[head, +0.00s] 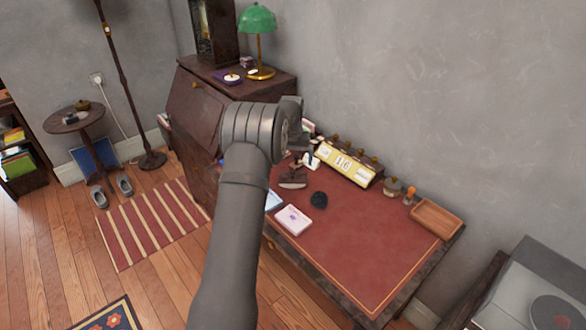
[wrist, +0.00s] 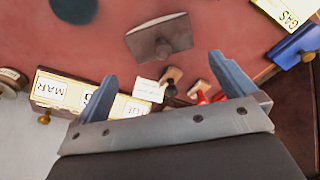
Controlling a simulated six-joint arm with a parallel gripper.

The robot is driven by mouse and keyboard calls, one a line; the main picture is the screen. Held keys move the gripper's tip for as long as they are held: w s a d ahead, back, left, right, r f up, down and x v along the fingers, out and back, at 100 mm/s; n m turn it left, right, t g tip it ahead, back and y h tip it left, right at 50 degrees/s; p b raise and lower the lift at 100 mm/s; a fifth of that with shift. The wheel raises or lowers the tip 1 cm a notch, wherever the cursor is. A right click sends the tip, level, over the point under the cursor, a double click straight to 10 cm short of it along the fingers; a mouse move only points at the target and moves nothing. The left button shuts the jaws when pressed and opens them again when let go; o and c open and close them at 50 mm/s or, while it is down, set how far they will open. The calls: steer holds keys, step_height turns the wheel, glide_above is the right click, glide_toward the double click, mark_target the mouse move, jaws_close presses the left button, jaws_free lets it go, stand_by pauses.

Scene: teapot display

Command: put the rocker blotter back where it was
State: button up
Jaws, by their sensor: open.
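The rocker blotter (head: 293,180) looks like a small brown block with a pale curved underside. It rests on the red desk top (head: 360,235), left of the calendar. In the wrist view, the blotter (wrist: 160,38) lies just beyond the fingertips, its pale edge away from me. My gripper (wrist: 165,70) is open and empty, its two blue-grey fingers wide apart above the desk. The fingers do not appear to touch the blotter. In the head view my own arm hides most of the gripper.
A yellow desk calendar (head: 345,163) stands along the wall. A black round object (head: 319,199) and a pale notepad (head: 293,220) lie near the blotter. Small handled items (wrist: 172,78) sit between the fingers in view. A wooden tray (head: 437,220) is far right. The desk's right middle is clear.

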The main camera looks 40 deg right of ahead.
mark_target(293, 170)
steer(key=r, duration=0.5)
steer(key=shift+s+a, duration=0.2)
steer(key=shift+a, duration=0.05)
steer(key=shift+f, duration=0.1)
steer(key=f, duration=0.8)
steer(key=w+d+f, duration=0.1)
steer(key=f, duration=0.3)
steer(key=shift+f, duration=0.25)
step_height(293, 170, up, 3)
steer(key=shift+r, duration=0.8)
